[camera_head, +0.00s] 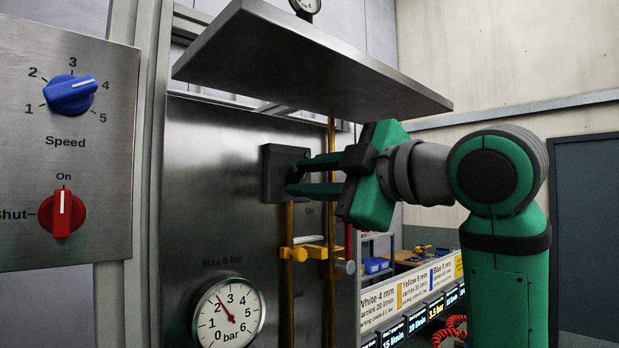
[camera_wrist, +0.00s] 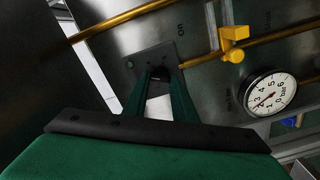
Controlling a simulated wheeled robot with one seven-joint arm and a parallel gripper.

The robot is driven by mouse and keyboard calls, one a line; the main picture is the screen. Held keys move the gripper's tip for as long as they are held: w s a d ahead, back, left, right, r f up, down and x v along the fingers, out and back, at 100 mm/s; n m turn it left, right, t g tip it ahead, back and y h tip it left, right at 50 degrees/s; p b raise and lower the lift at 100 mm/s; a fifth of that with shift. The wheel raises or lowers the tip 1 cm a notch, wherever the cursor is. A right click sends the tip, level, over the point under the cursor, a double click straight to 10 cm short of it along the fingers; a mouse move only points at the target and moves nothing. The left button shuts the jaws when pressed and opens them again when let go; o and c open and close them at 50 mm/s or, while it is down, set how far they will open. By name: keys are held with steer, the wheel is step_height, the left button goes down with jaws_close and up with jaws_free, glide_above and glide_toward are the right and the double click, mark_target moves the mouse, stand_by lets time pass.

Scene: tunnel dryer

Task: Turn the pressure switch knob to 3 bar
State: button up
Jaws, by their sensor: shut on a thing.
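The pressure switch is a dark grey box (camera_head: 272,178) on the steel panel, left of my gripper in the head view; it also shows in the wrist view (camera_wrist: 140,62). Its black knob (camera_wrist: 160,73) sits between my fingertips in the wrist view. My gripper (camera_head: 293,174) reaches in from the right and is shut on the knob. The fingers hide most of the knob, and I cannot read its setting. A round pressure gauge (camera_head: 228,330) below, marked in bar, has its red needle between 2 and 3. The gauge is also in the wrist view (camera_wrist: 270,107).
A steel shelf plate (camera_head: 320,66) juts out above my gripper. Brass pipes (camera_head: 331,220) with a yellow valve handle (camera_head: 303,253) run below the switch. At left, a panel holds a blue speed knob (camera_head: 70,95) and a red switch (camera_head: 62,214).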

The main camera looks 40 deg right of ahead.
steer(key=n, duration=0.5)
steer(key=shift+a+f, duration=0.1)
steer(key=shift+f, duration=0.05)
steer(key=shift+n, duration=0.3)
stand_by(0.3)
steer(key=o, duration=1)
steer(key=shift+o, duration=0.2)
steer(key=s, duration=1)
steer(key=shift+s+d, duration=0.4)
steer(key=shift+d, duration=0.05)
